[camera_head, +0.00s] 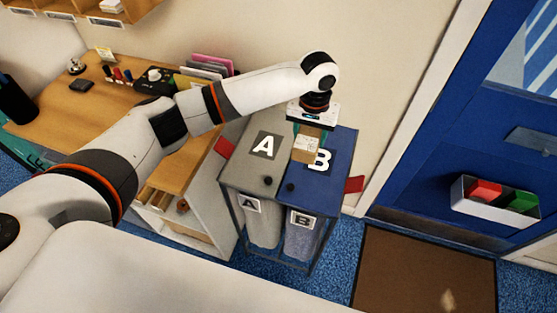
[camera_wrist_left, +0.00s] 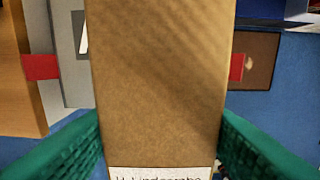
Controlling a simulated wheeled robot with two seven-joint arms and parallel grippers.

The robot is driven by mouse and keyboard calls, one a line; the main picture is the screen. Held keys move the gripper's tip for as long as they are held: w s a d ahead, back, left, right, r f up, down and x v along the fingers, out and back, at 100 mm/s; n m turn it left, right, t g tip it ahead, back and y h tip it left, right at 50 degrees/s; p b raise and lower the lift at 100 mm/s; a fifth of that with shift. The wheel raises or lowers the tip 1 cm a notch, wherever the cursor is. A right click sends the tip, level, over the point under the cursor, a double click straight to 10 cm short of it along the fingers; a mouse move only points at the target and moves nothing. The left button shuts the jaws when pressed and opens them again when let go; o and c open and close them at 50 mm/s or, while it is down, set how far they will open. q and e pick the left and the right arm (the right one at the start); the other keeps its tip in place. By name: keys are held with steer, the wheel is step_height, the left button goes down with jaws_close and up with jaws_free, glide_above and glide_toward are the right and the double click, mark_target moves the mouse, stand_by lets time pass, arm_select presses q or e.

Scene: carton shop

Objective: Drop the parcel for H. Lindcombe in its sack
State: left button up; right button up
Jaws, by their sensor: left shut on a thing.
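My left gripper (camera_head: 309,130) is shut on a small brown parcel (camera_head: 306,149) with a white label, held above the lid marked B. In the left wrist view the parcel (camera_wrist_left: 158,80) fills the middle between the green fingers (camera_wrist_left: 160,145); its label is partly cut off and reads something like "H. Lindcombe". The sack stand has a grey lid A (camera_head: 240,175) and a blue lid B (camera_head: 335,180), both looking closed. Sack A (camera_head: 262,228) and sack B (camera_head: 302,240) hang below. My right gripper is not in view.
A red tab sticks out at each side of the stand, left (camera_head: 225,146) and right (camera_head: 354,184). A wooden desk (camera_head: 110,120) with stationery stands left. A blue door (camera_head: 450,150) carrying a box with red and green items (camera_head: 495,199) is right, above a brown mat (camera_head: 420,275).

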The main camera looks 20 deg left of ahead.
arm_select(q)
steer(key=r, duration=0.1)
steer(key=w+d+r, duration=0.1)
steer(key=r, duration=0.1)
steer(key=w+r+p, duration=0.1)
steer(key=shift+w+d+r, duration=0.2)
steer(key=shift+d+r, duration=0.15)
steer(key=shift+w+f, duration=0.2)
steer(key=shift+w, duration=0.25)
steer(key=w+f+b, duration=0.2)
steer(key=shift+w+f+b, duration=0.15)
steer(key=shift+w+b, duration=0.25)
steer(key=shift+w+f+b, duration=0.15)
steer(key=shift+w+b, duration=0.5)
steer(key=shift+b, duration=0.3)
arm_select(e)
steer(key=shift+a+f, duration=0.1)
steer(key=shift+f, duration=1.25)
